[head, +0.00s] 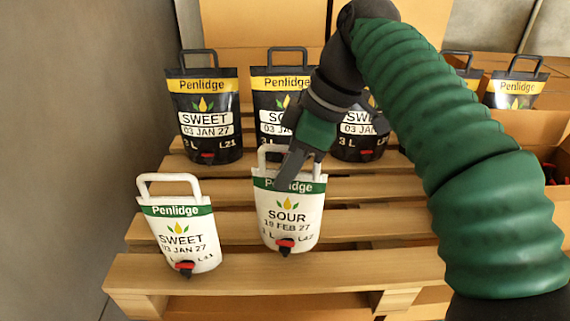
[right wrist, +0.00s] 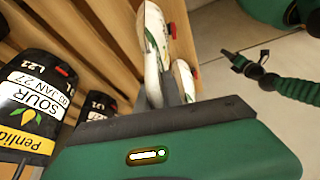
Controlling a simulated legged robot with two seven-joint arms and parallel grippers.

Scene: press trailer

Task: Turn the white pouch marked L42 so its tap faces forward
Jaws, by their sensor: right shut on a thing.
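The white pouch marked L42 (head: 287,215) reads SOUR, 19 FEB 27, with a green band. It hangs or stands upright over the pallet slats; I cannot tell whether its base touches them. Its red and black tap (head: 285,246) is low on the side facing the head camera. My right gripper (head: 291,168) is shut on the pouch's white handle from above and hides part of its top. In the right wrist view the white pouch (right wrist: 152,45) is seen edge-on beyond the fingers. My left gripper (right wrist: 252,66) shows small there, apart from the pouches; its jaws are unclear.
A white SWEET pouch L41 (head: 178,233) stands to the left on the wooden pallet (head: 220,285), tap facing the camera. Black pouches (head: 204,115) stand in a row behind. Cardboard boxes (head: 265,25) are at the back, with a grey wall at left.

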